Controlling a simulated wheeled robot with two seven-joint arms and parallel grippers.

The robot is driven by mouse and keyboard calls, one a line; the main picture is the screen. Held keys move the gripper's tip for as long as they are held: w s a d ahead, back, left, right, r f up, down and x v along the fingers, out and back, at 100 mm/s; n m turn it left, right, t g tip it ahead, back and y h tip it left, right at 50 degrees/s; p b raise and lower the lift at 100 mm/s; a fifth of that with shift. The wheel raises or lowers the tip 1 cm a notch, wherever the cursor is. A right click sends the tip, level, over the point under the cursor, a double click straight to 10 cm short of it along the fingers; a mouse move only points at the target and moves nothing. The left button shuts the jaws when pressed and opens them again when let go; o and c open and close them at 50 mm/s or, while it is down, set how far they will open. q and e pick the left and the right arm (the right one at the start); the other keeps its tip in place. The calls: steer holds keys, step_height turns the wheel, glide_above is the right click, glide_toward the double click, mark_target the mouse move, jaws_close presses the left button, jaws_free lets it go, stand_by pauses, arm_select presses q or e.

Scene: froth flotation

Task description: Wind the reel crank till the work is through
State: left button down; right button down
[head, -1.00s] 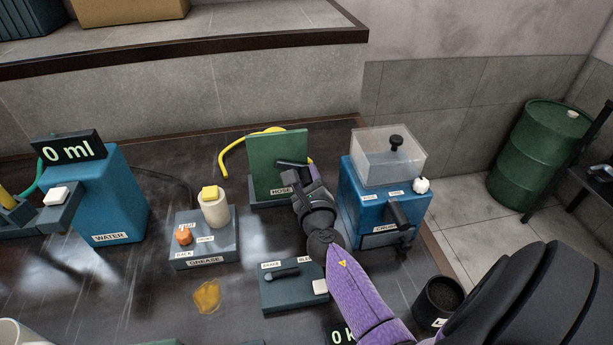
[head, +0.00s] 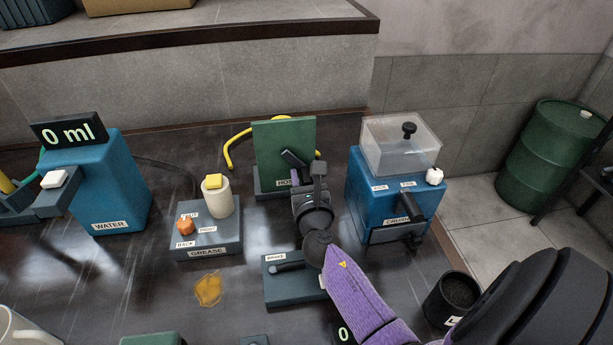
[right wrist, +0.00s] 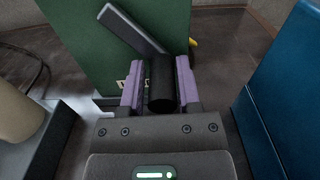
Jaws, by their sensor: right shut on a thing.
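The hose reel is a green upright panel (head: 284,140) on a dark base with a HOSE label, partly hidden by my arm. Its dark crank arm (head: 294,158) slopes down to the right across the panel front, and it also shows in the right wrist view (right wrist: 132,29). My right gripper (head: 317,178) is at the crank's outer end. In the right wrist view, its purple fingers (right wrist: 161,84) are shut on the black crank handle (right wrist: 161,86), which points toward me. A yellow hose (head: 231,150) curves out behind the panel. My left gripper is out of view.
A blue crusher (head: 372,191) with a clear bin stands close right of the reel. A grease box (head: 233,241) stands to the left, beyond it a blue water unit (head: 110,190) reading 0 ml. A brake box (head: 280,292) lies under my right forearm. A yellow-brown puddle (head: 208,288) is in front.

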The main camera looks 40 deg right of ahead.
steer(key=shift+r, duration=0.1)
stand_by(0.3)
steer(key=shift+c, duration=2.2)
jaws_free()
steer(key=v, duration=1)
